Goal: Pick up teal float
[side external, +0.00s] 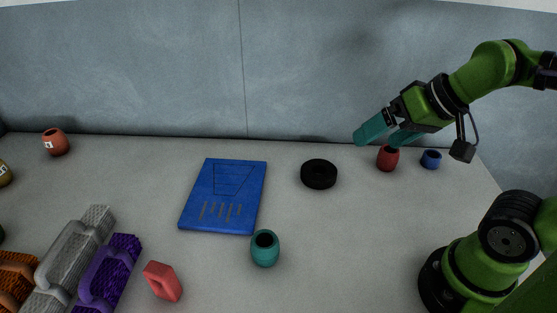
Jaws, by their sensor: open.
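The teal float (265,249) is a small ribbed barrel shape with a dark hole in its top. It stands on the grey table in front of the blue board, at the middle front. My gripper (382,138) has teal fingers and is open and empty. It is at the back right, well away from the teal float, near the red float (387,160). One finger overlaps the top of the red float in the picture; I cannot tell whether they touch.
A blue board (222,196), a black ring (318,174) and a small blue float (431,159) lie around. A coral block (163,281) is left of the teal float. Purple (107,273) and grey (69,262) brush-like pieces are front left. An orange-red float (55,142) is far left. The table right of the teal float is clear.

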